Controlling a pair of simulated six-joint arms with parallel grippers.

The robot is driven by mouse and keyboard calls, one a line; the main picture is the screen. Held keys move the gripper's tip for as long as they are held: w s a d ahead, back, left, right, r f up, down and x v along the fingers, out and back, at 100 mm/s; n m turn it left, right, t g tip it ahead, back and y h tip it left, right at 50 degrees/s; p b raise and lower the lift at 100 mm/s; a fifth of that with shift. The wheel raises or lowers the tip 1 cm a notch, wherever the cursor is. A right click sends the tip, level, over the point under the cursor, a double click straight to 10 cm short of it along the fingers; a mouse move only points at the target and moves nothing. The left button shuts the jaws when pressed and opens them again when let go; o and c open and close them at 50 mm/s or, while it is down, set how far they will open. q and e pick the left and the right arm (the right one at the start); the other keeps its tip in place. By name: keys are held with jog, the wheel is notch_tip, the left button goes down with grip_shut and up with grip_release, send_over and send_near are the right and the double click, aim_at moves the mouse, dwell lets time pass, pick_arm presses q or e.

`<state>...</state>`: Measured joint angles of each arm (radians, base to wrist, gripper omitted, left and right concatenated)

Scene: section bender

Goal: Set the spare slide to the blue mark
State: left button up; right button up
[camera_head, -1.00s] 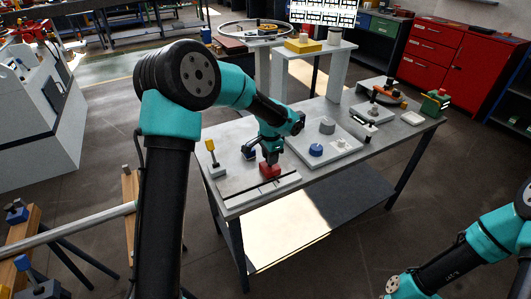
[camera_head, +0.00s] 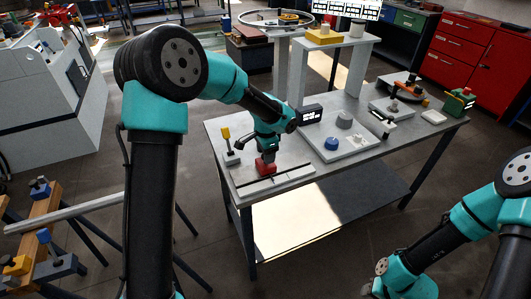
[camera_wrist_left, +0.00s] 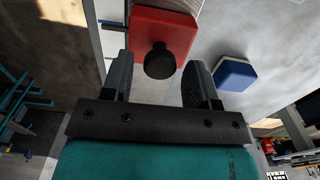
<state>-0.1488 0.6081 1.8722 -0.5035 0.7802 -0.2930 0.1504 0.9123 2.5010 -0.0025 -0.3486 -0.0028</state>
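A red slide (camera_head: 266,168) with a black knob sits on a pale track board (camera_head: 292,180) with a dark groove, at the left end of the bench. In the left wrist view the red slide (camera_wrist_left: 160,32) is ahead of my left gripper (camera_wrist_left: 160,85). The fingers are apart, one on each side of the knob, with gaps visible. In the head view my left gripper (camera_head: 264,155) is directly above the slide. A blue block (camera_wrist_left: 236,73) lies beside the right finger in the wrist view. I cannot make out a blue mark. My right gripper's fingers are not visible.
A yellow-topped lever (camera_head: 226,133) stands left of the track. A white plate with a blue knob (camera_head: 331,143) is to the right. Further right are a small white tray (camera_head: 433,117) and a green-and-red device (camera_head: 460,101). A raised shelf (camera_head: 330,45) stands behind.

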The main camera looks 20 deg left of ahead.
pick_arm(q)
jog(key=shift+o, duration=0.2)
notch_tip(320, 180, up, 17)
jog(key=shift+r, duration=0.2)
dwell(0.5)
jog(key=shift+f, duration=0.1)
